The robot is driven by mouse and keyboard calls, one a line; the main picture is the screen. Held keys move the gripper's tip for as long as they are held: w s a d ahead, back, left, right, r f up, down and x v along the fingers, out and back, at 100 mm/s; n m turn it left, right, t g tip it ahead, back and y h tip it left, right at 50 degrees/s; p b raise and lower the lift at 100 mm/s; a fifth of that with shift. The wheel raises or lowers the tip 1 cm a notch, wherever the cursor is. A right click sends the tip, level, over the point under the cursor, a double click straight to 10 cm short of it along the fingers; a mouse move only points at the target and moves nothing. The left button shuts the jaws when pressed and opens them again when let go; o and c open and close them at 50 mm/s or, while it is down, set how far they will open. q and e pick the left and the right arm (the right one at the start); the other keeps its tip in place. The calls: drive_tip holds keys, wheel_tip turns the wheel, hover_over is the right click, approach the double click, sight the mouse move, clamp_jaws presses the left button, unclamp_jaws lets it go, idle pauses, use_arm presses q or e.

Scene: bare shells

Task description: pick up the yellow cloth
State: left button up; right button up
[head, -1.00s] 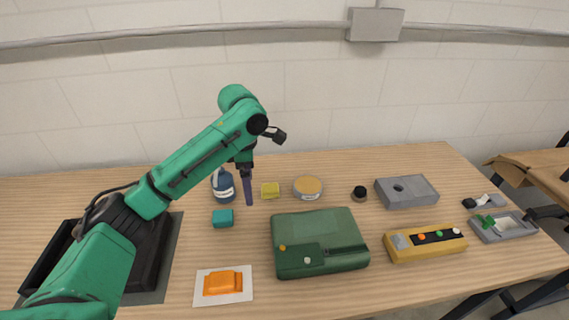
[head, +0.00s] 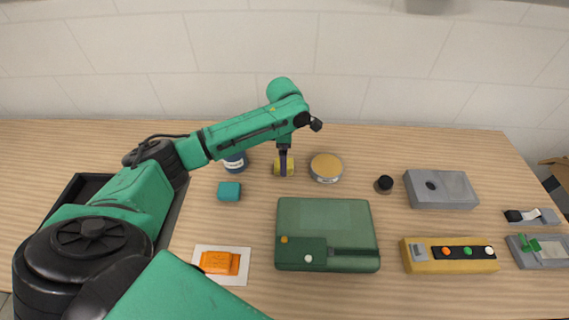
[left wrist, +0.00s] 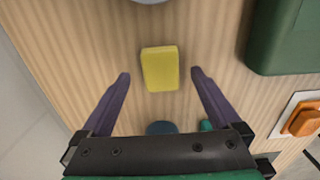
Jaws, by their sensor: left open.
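The yellow cloth (left wrist: 160,69) is a small folded block lying on the wooden table. In the left wrist view it lies between and slightly beyond the tips of my open left gripper (left wrist: 160,75), whose purple fingers stand apart on either side with nothing held. In the head view the cloth (head: 290,167) is partly hidden behind my left gripper (head: 283,172), which points down over it. I cannot tell the exact height of the fingertips above the table. My right gripper is in neither view.
A teal block (head: 229,191) lies front left. A green case (head: 327,225) lies in front. An orange item (head: 219,263), black knob (head: 384,184) and yellow button box (head: 449,262) lie farther off.

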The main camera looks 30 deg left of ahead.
use_arm(q)
drive_tip(key=shift+f, duration=0.8)
drive_tip(key=shift+s+f, duration=0.1)
drive_tip(key=shift+f, duration=0.25)
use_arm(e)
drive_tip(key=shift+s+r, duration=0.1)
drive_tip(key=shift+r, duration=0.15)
use_arm(q)
drive_tip(key=c, duration=1.4)
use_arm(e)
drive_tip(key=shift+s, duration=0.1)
use_arm(q)
drive_tip(key=shift+c, duration=0.2)
